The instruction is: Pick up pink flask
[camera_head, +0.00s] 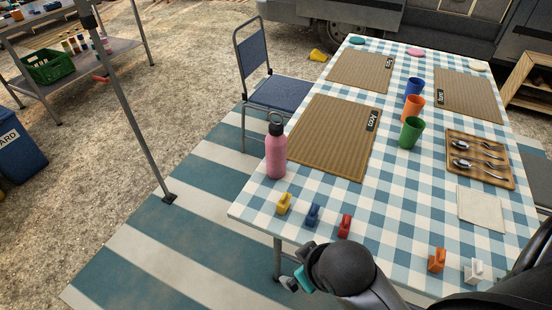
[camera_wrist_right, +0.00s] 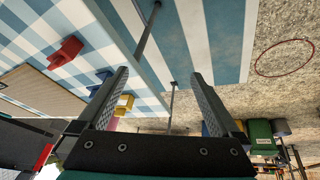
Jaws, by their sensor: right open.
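The pink flask (camera_head: 276,152) stands upright on the checked tablecloth near the table's left edge in the head view. It has a dark cap with a loop handle. My right gripper (camera_head: 296,279) is at the bottom of the head view, by the table's front edge and well short of the flask. In the right wrist view my right gripper (camera_wrist_right: 159,73) has its two fingers wide apart with nothing between them. I cannot make out the flask clearly in the right wrist view. My left gripper is not in view.
Yellow (camera_head: 283,203), blue (camera_head: 313,214) and red (camera_head: 344,225) clips lie in front of the flask. A woven placemat (camera_head: 320,150) lies to its right, with green (camera_head: 411,132), orange (camera_head: 414,106) and blue cups beyond. A chair (camera_head: 270,85) stands behind the table's left edge.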

